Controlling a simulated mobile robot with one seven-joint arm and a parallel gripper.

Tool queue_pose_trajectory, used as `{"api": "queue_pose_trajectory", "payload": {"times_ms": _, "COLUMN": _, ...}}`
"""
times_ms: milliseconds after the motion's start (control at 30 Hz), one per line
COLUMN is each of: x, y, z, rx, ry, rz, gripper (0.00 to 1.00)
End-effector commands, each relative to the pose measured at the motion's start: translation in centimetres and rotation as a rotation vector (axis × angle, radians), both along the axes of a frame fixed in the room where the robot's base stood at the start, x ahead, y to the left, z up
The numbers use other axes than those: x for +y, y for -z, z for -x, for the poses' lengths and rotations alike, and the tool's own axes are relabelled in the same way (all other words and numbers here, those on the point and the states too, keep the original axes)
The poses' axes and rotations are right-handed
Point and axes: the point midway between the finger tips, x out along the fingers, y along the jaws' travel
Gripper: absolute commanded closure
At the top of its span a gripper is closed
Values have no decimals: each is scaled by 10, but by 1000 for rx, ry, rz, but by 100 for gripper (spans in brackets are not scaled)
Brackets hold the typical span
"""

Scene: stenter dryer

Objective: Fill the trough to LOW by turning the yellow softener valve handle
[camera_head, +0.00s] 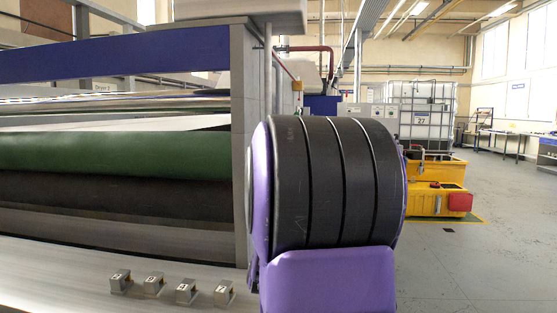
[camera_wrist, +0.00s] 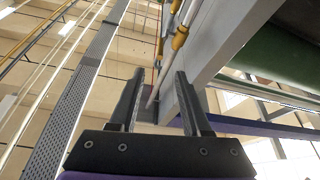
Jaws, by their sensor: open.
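My gripper (camera_wrist: 160,76) shows in the wrist view with its two dark fingers apart and nothing between them. It points up along a grey machine post. Beyond the fingertips, a white pipe (camera_wrist: 188,17) with yellow fittings (camera_wrist: 180,38) runs along the post; I cannot tell whether one of these is the softener valve handle. The fingers look apart from the pipe. In the head view my purple and black arm fills the middle and hides what is behind it; the gripper does not show there. I cannot make out the trough or its LOW mark in either view.
The machine's green roller (camera_head: 120,161) and dark roller (camera_head: 120,200) lie at left, with several small metal blocks (camera_head: 154,285) on the ledge in front. A yellow unit (camera_head: 428,200) and a white caged tank (camera_head: 421,112) stand behind at right. The grey floor at right is open.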

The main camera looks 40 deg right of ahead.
Motion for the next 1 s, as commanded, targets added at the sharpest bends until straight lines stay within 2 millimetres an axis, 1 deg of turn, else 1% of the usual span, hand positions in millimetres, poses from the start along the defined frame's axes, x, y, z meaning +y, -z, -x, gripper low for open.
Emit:
{"api": "queue_pose_trajectory", "payload": {"times_ms": 167, "x": -19, "y": -11, "z": -17, "rx": -3, "ry": 1, "rz": 1, "gripper": 52}}
{"api": "queue_pose_trajectory", "payload": {"times_ms": 500, "x": -69, "y": -40, "z": -64, "rx": -3, "ry": 1, "rz": 1, "gripper": 52}}
{"api": "queue_pose_trajectory", "payload": {"times_ms": 700, "x": -94, "y": -54, "z": -88, "rx": -3, "ry": 0, "rz": 0, "gripper": 52}}
{"api": "queue_pose_trajectory", "payload": {"times_ms": 833, "x": -105, "y": -60, "z": -99, "rx": -2, "ry": -1, "rz": 1, "gripper": 52}}
{"api": "queue_pose_trajectory", "payload": {"times_ms": 1000, "x": -113, "y": -64, "z": -106, "rx": -2, "ry": -1, "rz": 1, "gripper": 52}}
